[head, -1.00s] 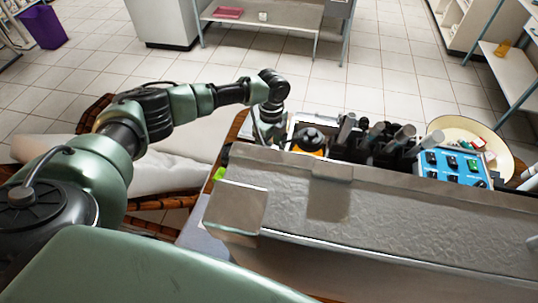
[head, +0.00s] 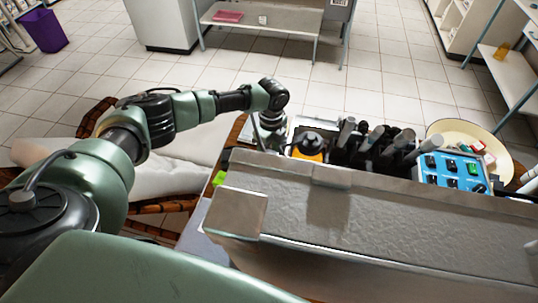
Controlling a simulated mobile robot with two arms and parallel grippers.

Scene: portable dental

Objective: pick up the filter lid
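A round black lid-like part (head: 308,139) sits on an orange-yellow body (head: 308,154) inside the open case, near its left end. It may be the filter lid, but I cannot tell for sure. My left arm reaches in from the left and bends down at the wrist. My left gripper (head: 272,139) is just left of the black part, low by the case's left end. Its fingers are too small and partly hidden to tell whether they are open or shut. My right gripper is out of view.
The case's large grey raised panel (head: 390,215) blocks the near side. Black handpieces (head: 375,148) stand right of the black part, then a blue switch panel (head: 455,170). A cream round bowl (head: 445,127) with small items is behind. A white-draped surface (head: 165,168) lies left.

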